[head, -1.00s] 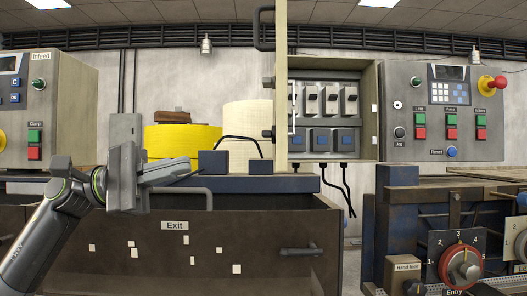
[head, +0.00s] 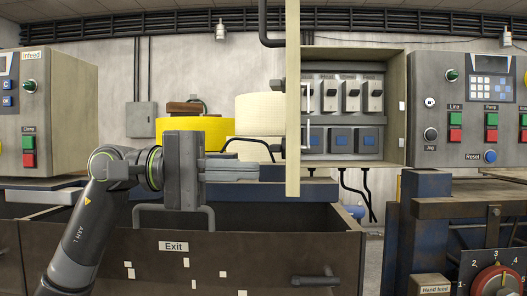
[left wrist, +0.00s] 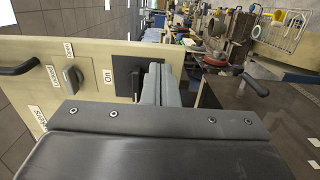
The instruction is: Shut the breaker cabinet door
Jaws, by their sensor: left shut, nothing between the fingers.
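The breaker cabinet (head: 397,110) stands open at centre right, showing rows of breaker switches (head: 352,97) inside. Its door (head: 293,110) is swung out toward me and shows almost edge-on as a tall beige strip. A black handle (head: 265,25) sticks out from its left side near the top. In the left wrist view the door's beige outer face (left wrist: 95,55) shows a grey knob, labels and a black switch plate. My left gripper (head: 257,170) is shut and empty, pointing right, left of the door in the head view. Contact with the door cannot be told. My right gripper is out of view.
A dark machine front marked Exit (head: 235,255) lies below my left gripper. A yellow roll (head: 180,130) and a cream roll (head: 260,115) stand behind it. A control panel (head: 470,110) stands to the cabinet's right, and an Infeed panel (head: 60,110) at far left.

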